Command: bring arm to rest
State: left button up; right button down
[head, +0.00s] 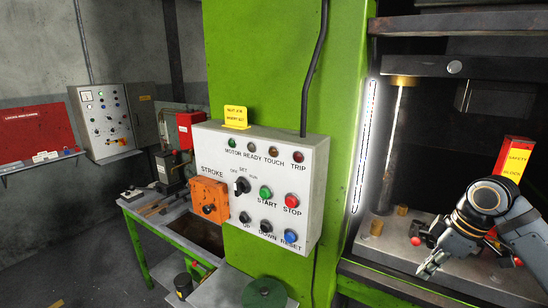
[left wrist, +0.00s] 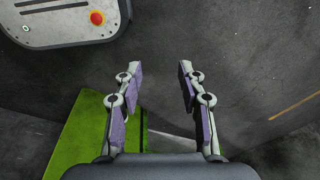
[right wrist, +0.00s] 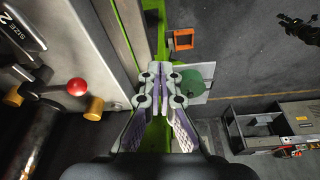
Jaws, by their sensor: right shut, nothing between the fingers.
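My right gripper (head: 430,266) reaches in from the right in front of the press bed (head: 400,240). Its fingers are closed together and empty in the right wrist view (right wrist: 158,75). The arm partly covers the bed and stands in front of the red and yellow safety block (head: 515,160). My left gripper (left wrist: 160,72) is open, with a wide empty gap between its fingers, above the dark floor. The left arm does not show in the head view.
A control box (head: 262,190) with buttons is on the green press column (head: 270,60). A green disc (head: 264,293) lies below it. Brass pegs (head: 377,227) and a red ball (right wrist: 77,87) are near the right gripper.

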jog(key=s+a+f+m, duration=0.1)
jog(key=s+a+f, duration=0.2)
jog(key=a+f, duration=0.45)
jog(key=s+a+f+m, duration=0.1)
jog(key=s+a+f, duration=0.25)
jog(key=f, duration=0.75)
jog(key=s+a+f+m+t+h, duration=0.1)
jog(key=s+a+f+m, duration=0.15)
jog(key=s, duration=0.25)
jog(key=s+a+f+m+t+h, duration=0.1)
jog(key=s+f+m+h, duration=0.15)
jog(key=s, duration=0.25)
notch_tip(320, 180, down, 31)
jog(key=s+d+m+g+b, duration=0.1)
jog(key=s+d+g+b, duration=0.1)
jog(key=s+d+b, duration=0.15)
pick_arm(q)
notch_tip(320, 180, down, 6)
jog(key=s+b, duration=0.2)
jog(key=shift+f+b, duration=0.2)
jog(key=shift+b, duration=0.2)
pick_arm(e)
jog(key=s+f+g, duration=0.1)
jog(key=s+f, duration=1.6)
jog(key=f, duration=0.1)
jog(key=shift+s+d+f+y, duration=0.15)
jog(key=shift+f+y, duration=0.1)
jog(key=shift+y, duration=0.1)
